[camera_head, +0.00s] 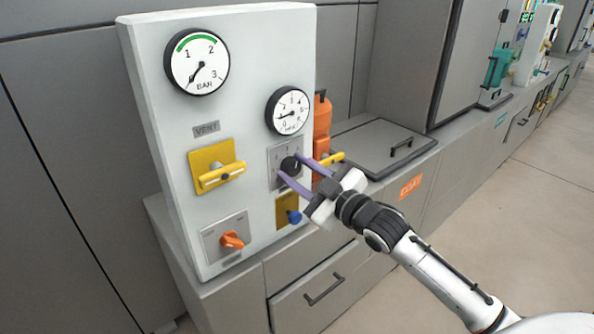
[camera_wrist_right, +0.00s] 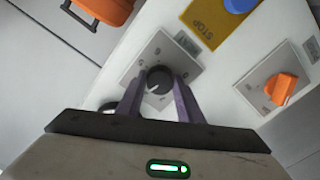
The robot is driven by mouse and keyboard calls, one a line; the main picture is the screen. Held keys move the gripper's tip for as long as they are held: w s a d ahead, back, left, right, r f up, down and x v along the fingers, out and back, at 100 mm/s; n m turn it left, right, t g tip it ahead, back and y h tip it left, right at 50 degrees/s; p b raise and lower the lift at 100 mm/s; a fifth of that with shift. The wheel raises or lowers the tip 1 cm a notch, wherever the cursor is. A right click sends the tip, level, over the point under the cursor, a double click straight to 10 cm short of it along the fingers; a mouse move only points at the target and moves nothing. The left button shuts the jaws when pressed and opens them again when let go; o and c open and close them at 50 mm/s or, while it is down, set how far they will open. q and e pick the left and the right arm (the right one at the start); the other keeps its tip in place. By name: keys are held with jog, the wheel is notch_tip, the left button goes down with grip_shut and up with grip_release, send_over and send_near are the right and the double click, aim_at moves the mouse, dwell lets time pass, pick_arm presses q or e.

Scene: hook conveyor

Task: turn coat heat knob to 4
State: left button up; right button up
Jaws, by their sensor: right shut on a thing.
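The coat heat knob (camera_head: 290,166) is a round black knob on a grey square plate (camera_head: 275,177) at the right side of the white panel. My right gripper (camera_head: 292,168) is shut on this knob, with one purple finger on each side of it. In the right wrist view the knob (camera_wrist_right: 158,80) sits between the two fingers, with a pale pointer mark on its face. The numbers around it are partly hidden or too small to read surely. My left gripper is not in view.
The white panel (camera_head: 160,130) also carries two gauges, a yellow vent handle (camera_head: 220,176), an orange rotary switch (camera_head: 232,240) and a blue button (camera_head: 294,216). An orange item (camera_head: 322,120) stands close behind the panel's right edge. The floor at right is clear.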

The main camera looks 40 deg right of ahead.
jog(key=m, duration=0.6)
dwell(0.5)
jog(key=shift+f, duration=0.1)
jog(key=o, duration=1.1)
jog(key=shift+c, duration=0.2)
jog(key=s+b, duration=0.1)
jog(key=s, duration=0.9)
jog(key=shift+s+d, duration=0.15)
jog(key=shift+d, duration=0.25)
